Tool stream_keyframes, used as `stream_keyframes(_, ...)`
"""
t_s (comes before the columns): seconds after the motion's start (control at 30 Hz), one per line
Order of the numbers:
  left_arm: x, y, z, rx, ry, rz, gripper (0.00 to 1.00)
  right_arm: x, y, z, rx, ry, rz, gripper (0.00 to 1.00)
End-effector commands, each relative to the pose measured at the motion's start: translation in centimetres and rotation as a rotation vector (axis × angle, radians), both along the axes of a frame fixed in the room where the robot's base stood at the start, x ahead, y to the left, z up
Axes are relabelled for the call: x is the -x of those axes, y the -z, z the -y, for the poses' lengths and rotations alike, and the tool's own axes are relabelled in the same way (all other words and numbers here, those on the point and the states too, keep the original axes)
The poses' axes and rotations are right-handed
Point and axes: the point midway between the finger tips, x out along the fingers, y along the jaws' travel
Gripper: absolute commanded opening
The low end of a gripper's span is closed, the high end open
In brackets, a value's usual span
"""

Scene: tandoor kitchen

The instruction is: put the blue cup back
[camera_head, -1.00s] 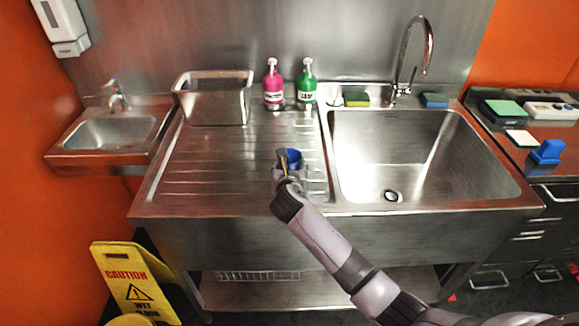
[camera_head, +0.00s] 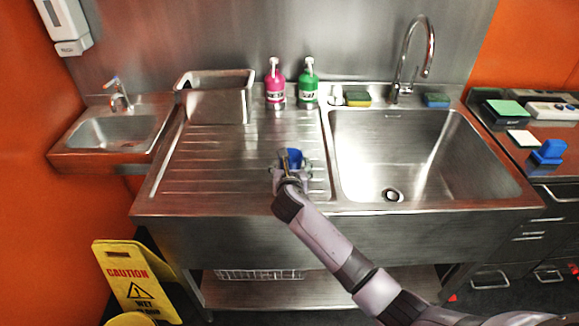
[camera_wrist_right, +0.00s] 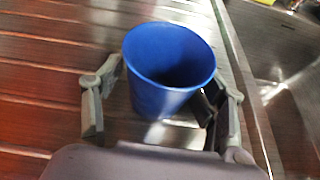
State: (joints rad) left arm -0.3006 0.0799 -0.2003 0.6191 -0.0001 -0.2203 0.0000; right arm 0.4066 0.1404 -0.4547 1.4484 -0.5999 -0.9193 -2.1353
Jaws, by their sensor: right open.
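The blue cup (camera_head: 294,157) stands upright on the ribbed steel drainboard (camera_head: 215,165), left of the big sink basin. In the right wrist view the blue cup (camera_wrist_right: 168,70) is seen from above, with its dark open mouth up. My right gripper (camera_head: 291,170) is at the cup and partly hides it. In the right wrist view my right gripper (camera_wrist_right: 160,115) is open, with one finger on each side of the cup. The right finger looks very near the cup; I cannot tell whether it touches. My left gripper is not in view.
A steel bin (camera_head: 215,98), a pink bottle (camera_head: 275,85) and a green bottle (camera_head: 308,84) stand behind on the drainboard. The sink basin (camera_head: 425,150) with a tall faucet (camera_head: 412,55) is to the right. The drainboard's left part is clear.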

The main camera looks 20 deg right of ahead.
Motion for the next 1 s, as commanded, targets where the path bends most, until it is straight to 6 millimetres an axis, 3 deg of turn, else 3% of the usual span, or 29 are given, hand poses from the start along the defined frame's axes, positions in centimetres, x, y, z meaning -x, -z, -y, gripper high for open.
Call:
stream_keyframes(0.03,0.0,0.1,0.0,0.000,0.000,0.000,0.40,0.6,1.4,0.1,-0.006,0.008,-0.030,0.69)
stream_keyframes(0.07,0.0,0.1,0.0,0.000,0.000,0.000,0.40,0.5,1.3,0.1,-0.007,0.008,-0.029,0.69)
stream_keyframes(0.2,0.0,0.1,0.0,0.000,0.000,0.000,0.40,0.6,0.0,0.0,-0.008,0.006,-0.027,0.69)
stream_keyframes(0.7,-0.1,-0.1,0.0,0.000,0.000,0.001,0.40,8.4,-4.0,-2.5,-0.002,0.002,-0.014,0.69)
stream_keyframes(1.0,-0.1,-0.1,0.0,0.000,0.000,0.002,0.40,10.7,-5.1,-3.3,-0.002,0.003,-0.013,0.69)
